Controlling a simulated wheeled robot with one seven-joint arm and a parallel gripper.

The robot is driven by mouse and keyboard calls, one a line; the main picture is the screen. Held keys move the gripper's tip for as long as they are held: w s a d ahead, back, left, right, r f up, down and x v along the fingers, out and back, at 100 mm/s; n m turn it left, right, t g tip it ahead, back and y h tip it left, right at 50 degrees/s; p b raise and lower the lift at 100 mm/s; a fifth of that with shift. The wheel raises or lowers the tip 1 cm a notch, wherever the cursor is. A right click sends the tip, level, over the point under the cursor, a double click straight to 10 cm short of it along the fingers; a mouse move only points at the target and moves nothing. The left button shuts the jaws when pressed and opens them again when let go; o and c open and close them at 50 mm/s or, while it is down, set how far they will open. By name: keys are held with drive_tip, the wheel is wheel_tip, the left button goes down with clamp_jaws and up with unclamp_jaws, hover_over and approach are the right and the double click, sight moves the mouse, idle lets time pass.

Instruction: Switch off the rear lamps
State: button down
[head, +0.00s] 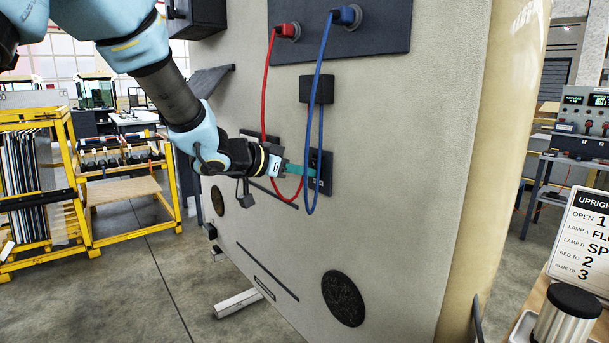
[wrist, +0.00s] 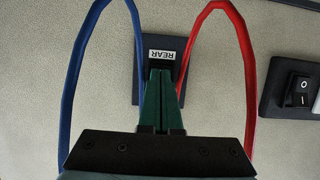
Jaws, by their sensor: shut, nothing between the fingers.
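The rear lamp switch plate (head: 325,160) is a dark plate on the beige wall panel. In the wrist view the plate (wrist: 148,40) carries a white REAR label (wrist: 162,55), seen upside down. My gripper (head: 311,171) has its green fingers shut and empty, with the tips at the plate. In the wrist view the fingertips (wrist: 161,73) end just below the label and cover the place where a rocker would be. I cannot tell which way that rocker is set, nor whether the tips touch it.
A red cable (head: 264,85) and a blue cable (head: 317,75) hang in loops beside the plate and my fingers. Another rocker switch (wrist: 298,90), marked O and I, sits at the right in the wrist view. A sign card (head: 583,235) and a metal canister (head: 568,318) stand at right.

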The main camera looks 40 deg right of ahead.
drive_tip(key=shift+s+r, duration=0.1)
drive_tip(key=shift+r, duration=0.15)
drive_tip(key=shift+d+r+p, duration=0.1)
drive_tip(key=shift+r+p, duration=0.75)
drive_tip(key=shift+p, duration=0.2)
